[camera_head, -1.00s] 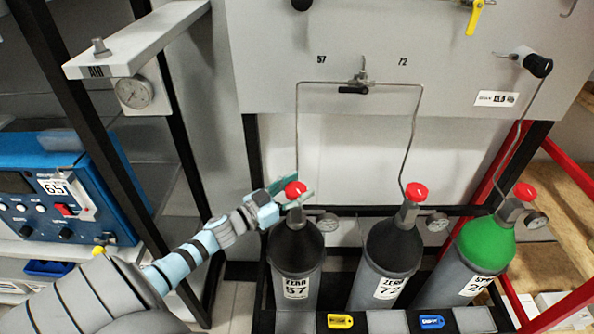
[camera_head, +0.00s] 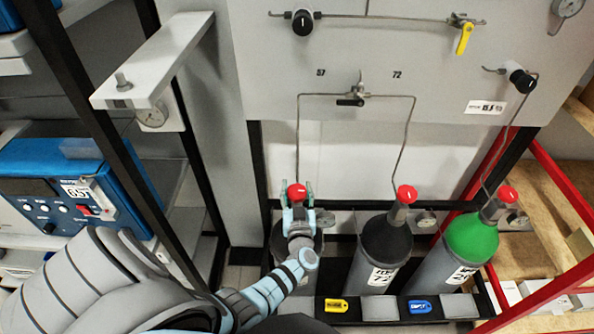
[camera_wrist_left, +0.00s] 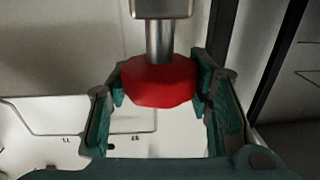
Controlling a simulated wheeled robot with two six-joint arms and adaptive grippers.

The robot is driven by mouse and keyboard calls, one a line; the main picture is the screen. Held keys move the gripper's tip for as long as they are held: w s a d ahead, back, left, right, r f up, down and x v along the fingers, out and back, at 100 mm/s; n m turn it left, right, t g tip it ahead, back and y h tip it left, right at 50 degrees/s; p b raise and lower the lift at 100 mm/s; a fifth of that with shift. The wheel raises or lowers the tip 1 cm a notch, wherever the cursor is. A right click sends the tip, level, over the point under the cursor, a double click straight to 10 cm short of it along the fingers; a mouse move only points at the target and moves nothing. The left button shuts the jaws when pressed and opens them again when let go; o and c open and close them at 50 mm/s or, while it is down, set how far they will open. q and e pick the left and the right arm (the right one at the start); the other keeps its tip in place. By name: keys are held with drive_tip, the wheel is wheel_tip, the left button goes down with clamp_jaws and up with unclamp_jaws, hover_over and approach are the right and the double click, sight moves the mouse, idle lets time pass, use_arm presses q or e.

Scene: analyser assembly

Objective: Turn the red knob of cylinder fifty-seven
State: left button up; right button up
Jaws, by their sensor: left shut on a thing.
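The red knob of cylinder fifty-seven (camera_head: 297,191) is at the top of the left cylinder on the rack. My left gripper (camera_head: 297,196) has a finger on each side of this knob, with the arm coming up from below. In the left wrist view the red knob (camera_wrist_left: 158,82) sits between the two green finger pads (camera_wrist_left: 160,88), which are closed on it. Its metal stem (camera_wrist_left: 160,40) shows above it. My arm and gripper hide most of cylinder fifty-seven (camera_head: 282,240), including its label. My right gripper is not in view.
Cylinder seventy-two (camera_head: 375,265), with a red knob (camera_head: 406,194), stands to the right. A green-topped cylinder (camera_head: 470,238) is further right by a red frame (camera_head: 550,205). Thin pipes (camera_head: 298,130) rise to the grey panel (camera_head: 420,60). A blue analyser (camera_head: 80,185) stands left.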

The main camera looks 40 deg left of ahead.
sight(296, 190)
use_arm(q)
drive_tip(key=shift+w+n+g+y+b, duration=0.1)
drive_tip(key=shift+n+g+y+b, duration=0.4)
drive_tip(key=shift+n+g+y, duration=0.55)
drive_tip(key=n+g+y+b, duration=0.1)
drive_tip(key=g+b, duration=0.1)
drive_tip(key=b, duration=0.1)
drive_tip(key=n+g+y+b, duration=0.1)
drive_tip(key=n+g+b, duration=0.1)
drive_tip(key=g, duration=0.1)
drive_tip(key=f+n+g+y+b, duration=0.1)
drive_tip(key=n+g+b, duration=0.1)
drive_tip(key=b, duration=0.1)
drive_tip(key=shift+g+y+b, duration=0.3)
drive_tip(key=shift+g+y, duration=0.05)
drive_tip(key=n+g+b, duration=0.1)
drive_tip(key=g+b, duration=0.1)
drive_tip(key=b, duration=0.2)
drive_tip(key=n+g+b, duration=0.2)
drive_tip(key=b, duration=0.2)
drive_tip(key=n+g+b, duration=0.2)
drive_tip(key=g+b, duration=0.1)
drive_tip(key=b, duration=0.1)
drive_tip(key=shift+s+r, duration=0.2)
drive_tip(key=shift+r, duration=0.15)
drive_tip(key=shift+r+g+b, duration=0.2)
drive_tip(key=shift+g+b, duration=0.1)
drive_tip(key=o, duration=1.2)
drive_tip(key=shift+c, duration=0.2)
